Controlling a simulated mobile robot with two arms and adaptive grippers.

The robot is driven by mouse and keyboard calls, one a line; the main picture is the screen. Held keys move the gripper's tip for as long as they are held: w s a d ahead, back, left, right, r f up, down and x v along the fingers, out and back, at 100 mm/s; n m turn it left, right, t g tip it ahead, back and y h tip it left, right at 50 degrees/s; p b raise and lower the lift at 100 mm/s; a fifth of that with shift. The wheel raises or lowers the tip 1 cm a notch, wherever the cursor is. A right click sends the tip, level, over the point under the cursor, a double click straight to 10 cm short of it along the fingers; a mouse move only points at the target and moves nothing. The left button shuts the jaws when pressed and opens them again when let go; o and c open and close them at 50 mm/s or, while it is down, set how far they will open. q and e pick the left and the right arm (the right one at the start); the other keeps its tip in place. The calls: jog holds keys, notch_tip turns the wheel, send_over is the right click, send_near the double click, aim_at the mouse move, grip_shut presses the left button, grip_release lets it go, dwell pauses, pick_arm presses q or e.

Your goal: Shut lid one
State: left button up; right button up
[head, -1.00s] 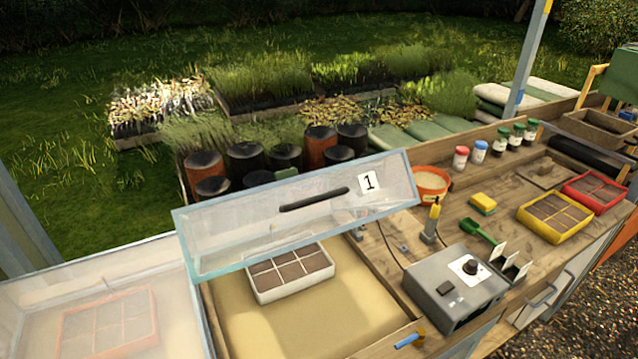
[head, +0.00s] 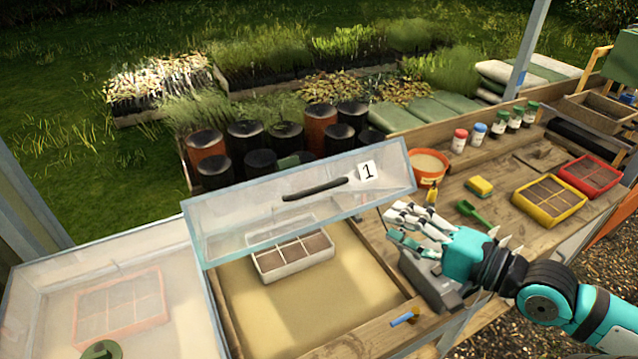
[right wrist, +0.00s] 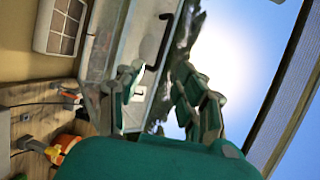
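Lid one (head: 300,215) is a clear panel with a black handle (head: 315,189) and a white label "1" (head: 367,171). In the head view it stands tilted open above a sandy-floored bed (head: 275,305). My right gripper (head: 392,224) is to the right of the lid, near its lower right corner, above the grey control box. Its fingers are spread and empty; the right wrist view shows them apart (right wrist: 160,78), with the lid's handle (right wrist: 160,42) beyond them. I cannot tell whether they touch the lid. My left gripper is not in view.
A white tray (head: 267,265) sits in the bed under the lid. A closed clear lid (head: 50,285) lies to the left, with a dark green round thing (head: 102,350) at its front. The grey control box (head: 425,280) and an orange pot (head: 428,172) stand to the right.

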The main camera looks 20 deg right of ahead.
jog(key=b, duration=0.2)
send_near(324, 190)
jog(key=b+x, duration=0.5)
jog(key=x, duration=0.5)
jog(key=shift+w+r+b, duration=0.1)
jog(key=shift+b, duration=0.25)
jog(key=shift+w+a, duration=0.25)
jog(key=shift+w, duration=0.1)
grip_shut()
jog(key=shift+f, duration=0.2)
dwell(0.4)
